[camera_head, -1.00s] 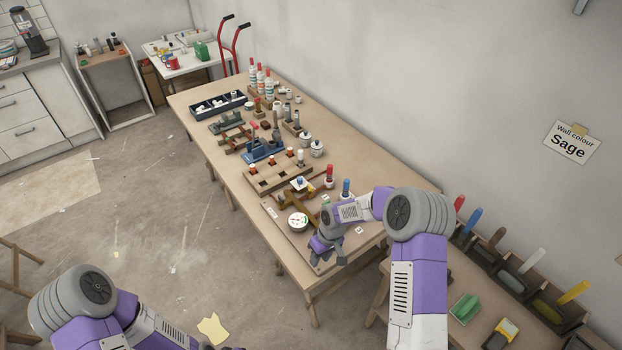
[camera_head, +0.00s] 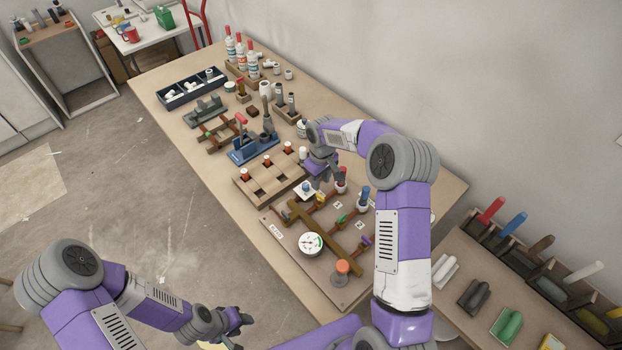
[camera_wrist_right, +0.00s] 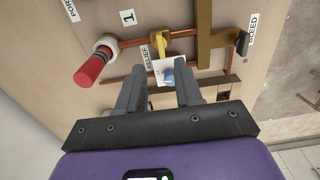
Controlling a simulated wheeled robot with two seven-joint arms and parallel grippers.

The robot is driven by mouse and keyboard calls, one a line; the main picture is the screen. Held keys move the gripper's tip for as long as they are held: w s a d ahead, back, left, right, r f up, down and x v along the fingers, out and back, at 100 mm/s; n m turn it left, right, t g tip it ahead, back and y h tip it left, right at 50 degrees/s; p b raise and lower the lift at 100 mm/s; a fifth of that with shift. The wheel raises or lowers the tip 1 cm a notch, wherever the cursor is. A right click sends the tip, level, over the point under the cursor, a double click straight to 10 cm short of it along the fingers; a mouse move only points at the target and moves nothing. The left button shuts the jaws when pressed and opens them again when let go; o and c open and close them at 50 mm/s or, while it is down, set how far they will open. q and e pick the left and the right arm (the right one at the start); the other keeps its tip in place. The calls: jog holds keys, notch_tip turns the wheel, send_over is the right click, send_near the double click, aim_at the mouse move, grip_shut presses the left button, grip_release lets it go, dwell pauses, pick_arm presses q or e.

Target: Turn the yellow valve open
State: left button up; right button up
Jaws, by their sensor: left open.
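The valve board (camera_head: 277,215) lies on the workbench with copper pipes, a brown bar, a round gauge and several coloured valves. The yellow valve (camera_wrist_right: 161,42) shows in the right wrist view beside the RELIEF label, on a copper pipe. A white square tag with a blue part (camera_wrist_right: 166,71) sits just below it in that view. My right gripper (camera_head: 322,172) is over the board's far side; in its wrist view the two fingers (camera_wrist_right: 160,90) are apart, pointing toward the tag and yellow valve, with nothing visibly gripped. My left gripper (camera_head: 238,320) is open and empty, off the bench's near side.
A red-handled valve (camera_wrist_right: 92,66) stands left of the yellow one in the wrist view. Blue (camera_head: 363,199) and orange (camera_head: 342,267) valves stand on the board. A wooden rack (camera_head: 268,176) and blue vise (camera_head: 253,147) lie beyond. The wall is close on the right.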

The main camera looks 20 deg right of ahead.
aim_at(321, 196)
jog(key=shift+s+f, duration=0.15)
jog(key=shift+s, duration=0.05)
jog(key=f, duration=0.6)
jog(key=shift+s+f, duration=0.2)
jog(key=shift+f, duration=0.15)
jog(key=shift+c, duration=0.3)
grip_shut()
